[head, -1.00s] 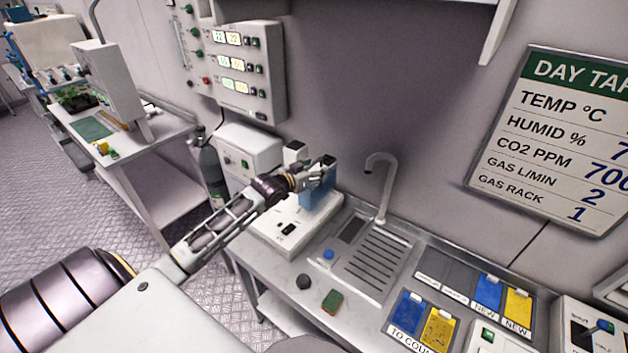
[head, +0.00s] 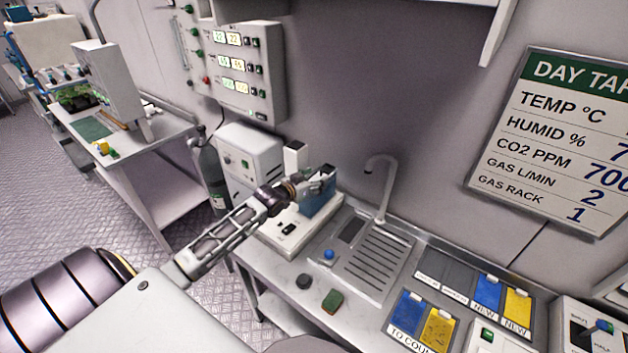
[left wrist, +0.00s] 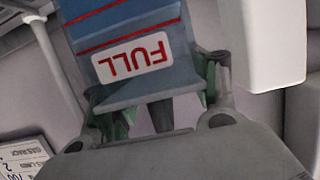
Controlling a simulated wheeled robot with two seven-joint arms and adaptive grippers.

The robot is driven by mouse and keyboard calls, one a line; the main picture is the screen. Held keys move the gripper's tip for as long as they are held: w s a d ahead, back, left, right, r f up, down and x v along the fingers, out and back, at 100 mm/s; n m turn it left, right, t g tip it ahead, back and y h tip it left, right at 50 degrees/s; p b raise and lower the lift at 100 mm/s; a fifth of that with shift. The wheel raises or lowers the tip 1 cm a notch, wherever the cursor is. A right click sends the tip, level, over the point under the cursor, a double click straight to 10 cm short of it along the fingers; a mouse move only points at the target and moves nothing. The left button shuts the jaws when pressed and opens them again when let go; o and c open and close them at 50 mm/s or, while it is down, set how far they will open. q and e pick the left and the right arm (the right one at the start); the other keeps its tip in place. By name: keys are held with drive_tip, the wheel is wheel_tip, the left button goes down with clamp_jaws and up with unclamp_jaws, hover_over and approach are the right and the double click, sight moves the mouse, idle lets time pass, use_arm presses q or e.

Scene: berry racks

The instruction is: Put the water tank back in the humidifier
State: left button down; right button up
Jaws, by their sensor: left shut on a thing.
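The water tank (head: 318,200) is blue and stands upright over the white humidifier base (head: 270,236), behind its black switch. In the left wrist view the tank (left wrist: 155,28) shows red lines and an upside-down FULL label. My left gripper (head: 322,180) is shut on the tank near its top. The fingers also show on both sides of it in the left wrist view (left wrist: 165,95). The white humidifier post (head: 296,157) rises just left of the tank. Whether the tank's bottom touches the base is hard to tell. My right gripper is not in view.
A sink with a curved tap (head: 384,185) lies right of the humidifier. A white box (head: 250,152) and a grey cylinder (head: 212,178) stand left.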

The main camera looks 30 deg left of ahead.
use_arm(q)
drive_tip(key=shift+r, duration=0.15)
drive_tip(key=shift+c, duration=1.8)
unclamp_jaws()
drive_tip(key=shift+s, duration=0.2)
drive_tip(key=v, duration=1.1)
drive_tip(key=shift+s+b, duration=0.3)
drive_tip(key=shift+r, duration=0.1)
